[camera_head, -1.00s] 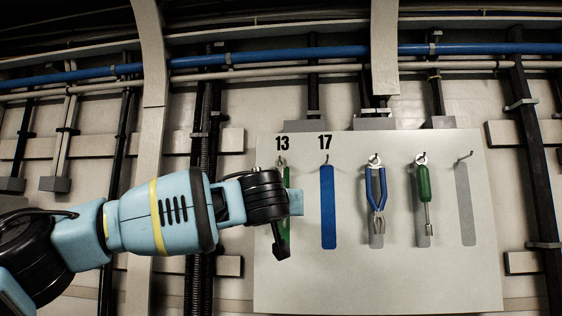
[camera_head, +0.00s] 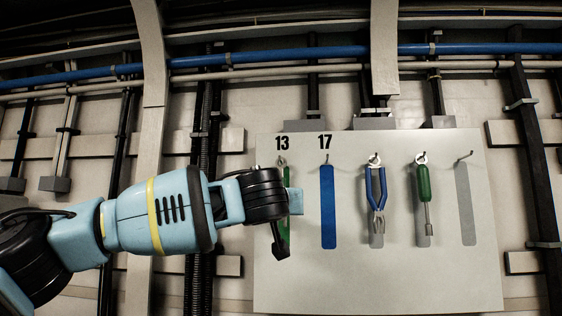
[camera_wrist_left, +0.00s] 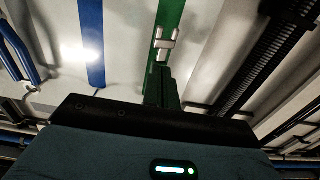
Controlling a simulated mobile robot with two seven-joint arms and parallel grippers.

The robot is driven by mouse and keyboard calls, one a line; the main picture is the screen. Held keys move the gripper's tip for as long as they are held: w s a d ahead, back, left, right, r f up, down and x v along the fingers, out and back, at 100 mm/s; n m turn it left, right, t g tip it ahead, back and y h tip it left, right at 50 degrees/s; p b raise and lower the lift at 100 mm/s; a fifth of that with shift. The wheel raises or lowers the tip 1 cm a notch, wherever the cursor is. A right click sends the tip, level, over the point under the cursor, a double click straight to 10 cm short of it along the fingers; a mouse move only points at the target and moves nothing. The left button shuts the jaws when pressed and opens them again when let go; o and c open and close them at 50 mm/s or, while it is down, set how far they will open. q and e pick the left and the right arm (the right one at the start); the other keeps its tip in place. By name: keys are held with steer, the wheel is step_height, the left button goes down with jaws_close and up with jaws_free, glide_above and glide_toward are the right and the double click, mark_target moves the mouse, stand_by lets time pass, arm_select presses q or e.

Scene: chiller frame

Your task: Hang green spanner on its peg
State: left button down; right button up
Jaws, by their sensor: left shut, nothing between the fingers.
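The green spanner (camera_wrist_left: 160,84) is in front of the green strip (camera_wrist_left: 172,14) in the left wrist view, with its silver forked end showing. In the head view the spanner's top (camera_head: 282,162) is at the peg under the number 13. It seems to hang there, but I cannot make out the eye around the peg. My left gripper (camera_head: 294,201) is shut and empty, in front of the middle of that green strip, and hides most of the spanner. In the left wrist view the gripper's body covers the handle's near part. My right gripper is not in view.
On the pale board (camera_head: 380,290), a blue strip (camera_head: 328,210) marks 17, with its peg bare. Blue pliers (camera_head: 376,188) and a green-handled screwdriver (camera_head: 424,182) hang to the right. A grey strip (camera_head: 465,205) at far right has a bare peg. Pipes cross above.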

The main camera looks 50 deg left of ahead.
arm_select(q)
steer(key=b+v, duration=0.2)
steer(key=v, duration=0.5)
steer(key=shift+s+d, duration=0.25)
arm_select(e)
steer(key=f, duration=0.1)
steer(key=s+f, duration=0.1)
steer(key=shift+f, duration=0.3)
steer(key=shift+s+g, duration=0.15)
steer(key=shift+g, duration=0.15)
